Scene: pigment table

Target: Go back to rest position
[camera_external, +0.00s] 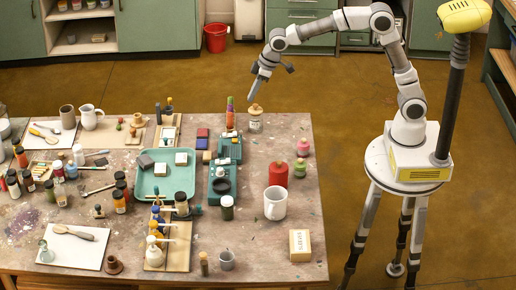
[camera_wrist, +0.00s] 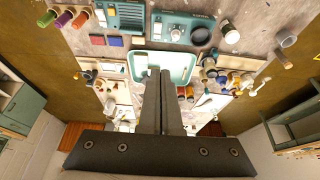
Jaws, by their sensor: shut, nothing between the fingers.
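My gripper (camera_external: 256,92) is raised at the back right part of the table, with its fingers pointing down. In the external view it shows just above a small corked jar (camera_external: 255,124). How high it is over the jar I cannot tell. In the wrist view my gripper (camera_wrist: 166,75) has its two dark fingers together with nothing between them. My arm arches up from its white base on the stand at the right.
The paint-stained table (camera_external: 262,235) holds many small bottles, a teal tray (camera_external: 148,183), teal devices (camera_external: 221,185), a red cylinder (camera_external: 278,172) and a white mug (camera_external: 275,203). Open floor lies between table and stand. A red bucket (camera_external: 216,38) stands by the cabinets behind.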

